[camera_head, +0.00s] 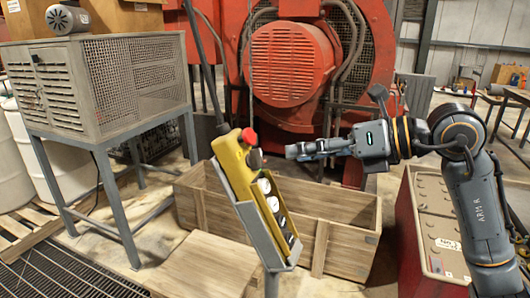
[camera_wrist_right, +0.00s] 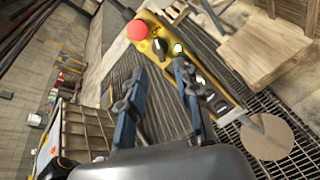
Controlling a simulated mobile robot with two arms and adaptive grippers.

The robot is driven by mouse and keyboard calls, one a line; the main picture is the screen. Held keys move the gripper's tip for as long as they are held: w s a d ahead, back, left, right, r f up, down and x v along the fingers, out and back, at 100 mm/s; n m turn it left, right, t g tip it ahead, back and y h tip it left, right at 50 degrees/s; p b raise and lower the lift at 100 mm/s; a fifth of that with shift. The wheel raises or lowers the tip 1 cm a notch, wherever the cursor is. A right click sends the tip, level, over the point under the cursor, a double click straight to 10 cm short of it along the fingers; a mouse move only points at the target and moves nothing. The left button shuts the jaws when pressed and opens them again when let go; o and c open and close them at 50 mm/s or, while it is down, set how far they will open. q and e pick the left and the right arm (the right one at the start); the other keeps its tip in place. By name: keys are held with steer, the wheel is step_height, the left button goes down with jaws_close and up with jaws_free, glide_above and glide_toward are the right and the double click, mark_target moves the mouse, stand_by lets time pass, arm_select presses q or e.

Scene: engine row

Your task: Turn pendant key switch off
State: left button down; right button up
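The yellow pendant (camera_head: 238,172) stands tilted in a grey holder on a post, with a red mushroom button (camera_head: 249,136) at its top. A dark knob (camera_head: 255,159), which looks like the key switch, sits just below the red button. White and dark buttons run down the face. My right gripper (camera_head: 290,152) points left at the knob, with a small gap in the picture. In the right wrist view its two fingers (camera_wrist_right: 160,68) are apart and empty, with the knob (camera_wrist_right: 160,46) just beyond them. The knob's setting is too small to read. My left gripper is out of view.
A wooden crate (camera_head: 335,248) stands behind and below the pendant. A red box (camera_head: 408,225) is at the right, under my right arm. A vented metal cabinet (camera_head: 130,75) stands on legs at the left. A red engine (camera_head: 292,62) fills the back.

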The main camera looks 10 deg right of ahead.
mark_target(255, 160)
steer(key=p+x, duration=0.2)
steer(key=x, duration=0.6)
steer(key=shift+w+a+f, duration=0.1)
steer(key=shift+w+a, duration=0.05)
steer(key=shift+a, duration=0.1)
steer(key=shift+d, duration=0.1)
jaws_close()
